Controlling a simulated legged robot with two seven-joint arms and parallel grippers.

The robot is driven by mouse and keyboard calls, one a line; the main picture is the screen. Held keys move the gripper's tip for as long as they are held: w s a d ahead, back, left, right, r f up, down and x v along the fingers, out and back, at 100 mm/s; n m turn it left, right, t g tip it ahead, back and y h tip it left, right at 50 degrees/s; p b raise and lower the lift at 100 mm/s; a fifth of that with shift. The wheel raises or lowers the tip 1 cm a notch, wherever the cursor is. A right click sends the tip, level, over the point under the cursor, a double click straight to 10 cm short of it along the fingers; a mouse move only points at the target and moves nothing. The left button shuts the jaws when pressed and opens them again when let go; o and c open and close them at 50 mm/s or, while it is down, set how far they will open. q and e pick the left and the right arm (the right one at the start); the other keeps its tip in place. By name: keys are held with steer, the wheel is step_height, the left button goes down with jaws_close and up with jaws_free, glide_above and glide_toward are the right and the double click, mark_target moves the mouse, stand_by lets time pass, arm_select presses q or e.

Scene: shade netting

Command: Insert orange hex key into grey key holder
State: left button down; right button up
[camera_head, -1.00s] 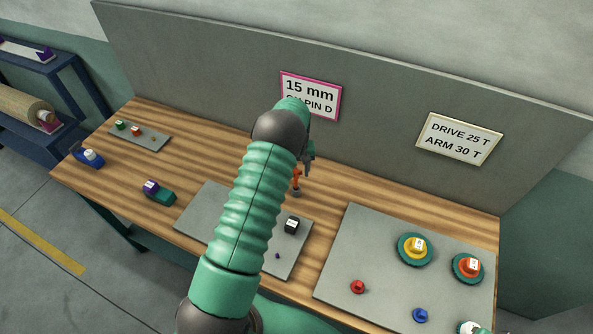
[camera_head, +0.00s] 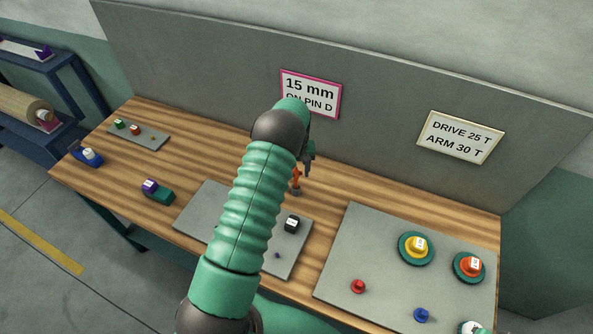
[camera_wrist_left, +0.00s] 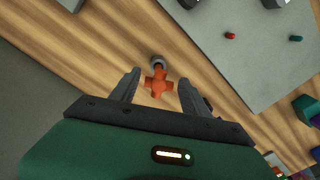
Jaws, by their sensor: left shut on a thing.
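The orange hex key (camera_head: 296,174) is upright behind my left arm in the head view. In the left wrist view its cross-shaped orange handle (camera_wrist_left: 158,84) lies between the two dark fingers of my left gripper (camera_wrist_left: 160,86), which is shut on it. The small round grey key holder (camera_head: 296,191) stands on the wood right below the key. It also shows in the left wrist view (camera_wrist_left: 158,61), with the key's lower end at its top. I cannot tell how deep the key sits. My right gripper is not in view.
A grey plate (camera_head: 200,208) with a black block (camera_head: 292,224) lies partly under my left arm. A larger grey plate (camera_head: 350,235) at the right carries yellow, orange, red and blue parts. A grey wall panel (camera_head: 390,100) with two signs closes the back.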

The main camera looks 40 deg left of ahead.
mark_target(296, 174)
arm_select(q)
steer(key=shift+f+b, duration=0.35)
steer(key=shift+f, duration=0.05)
stand_by(0.5)
steer(key=shift+f+b, duration=0.55)
steer(key=shift+f, duration=0.25)
steer(key=shift+f, duration=0.15)
steer(key=shift+f+b, duration=0.35)
steer(key=shift+b, duration=0.1)
steer(key=shift+c, duration=2.2)
jaws_free()
step_height(296, 174, up, 17)
steer(key=b, duration=0.3)
steer(key=shift+d, duration=0.15)
steer(key=shift+w+f, duration=0.1)
